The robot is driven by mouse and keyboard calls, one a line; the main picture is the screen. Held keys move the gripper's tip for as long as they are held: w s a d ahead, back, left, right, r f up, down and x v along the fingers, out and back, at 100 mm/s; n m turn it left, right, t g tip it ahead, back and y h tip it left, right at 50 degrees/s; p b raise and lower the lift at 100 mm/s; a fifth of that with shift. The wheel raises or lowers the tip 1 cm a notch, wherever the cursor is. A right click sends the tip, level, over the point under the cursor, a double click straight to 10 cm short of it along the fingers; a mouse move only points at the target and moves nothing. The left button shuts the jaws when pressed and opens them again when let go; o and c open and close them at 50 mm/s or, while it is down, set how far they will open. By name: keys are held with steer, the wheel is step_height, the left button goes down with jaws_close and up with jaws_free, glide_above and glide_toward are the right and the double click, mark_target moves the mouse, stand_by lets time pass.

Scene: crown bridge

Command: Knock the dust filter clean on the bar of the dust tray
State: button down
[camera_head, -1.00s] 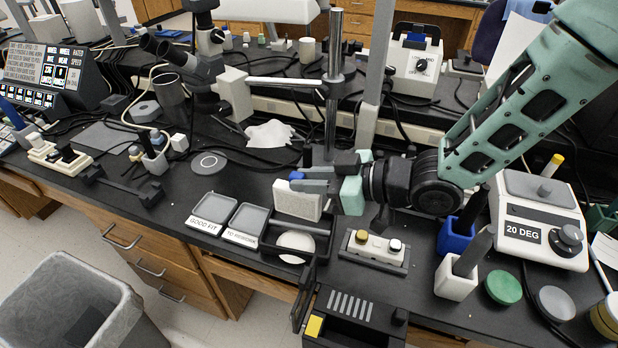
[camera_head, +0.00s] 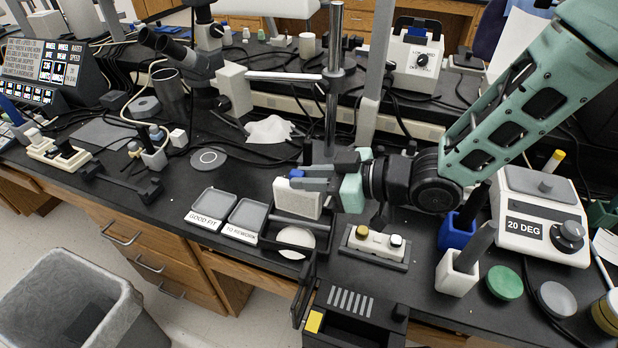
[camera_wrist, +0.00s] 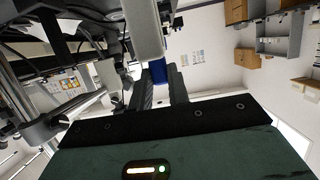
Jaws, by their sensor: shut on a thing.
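The dust filter (camera_head: 296,201) is a pale, flat block with a blue tab (camera_head: 296,174) at its top. My gripper (camera_head: 312,180) is shut on it by the tab and holds it upright. In the wrist view the blue tab (camera_wrist: 157,72) sits between the fingertips, with the pale filter (camera_wrist: 143,30) beyond. The dust tray (camera_head: 268,244) is a black frame below the filter, with a pale round patch (camera_head: 295,241) in it. Its grey bar (camera_head: 300,223) runs just under the filter's lower edge. I cannot tell whether filter and bar touch.
Two grey trays marked GOOD FIT (camera_head: 212,204) and TO REWORK (camera_head: 247,215) lie to the left. A plate with two knobs (camera_head: 376,243) lies to the right. A black slotted box (camera_head: 352,315) stands in front. A metal post (camera_head: 333,90) rises behind my gripper.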

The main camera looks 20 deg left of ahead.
steer(key=shift+r, duration=0.5)
step_height(320, 180, up, 5)
steer(key=p, duration=0.4)
stand_by(0.4)
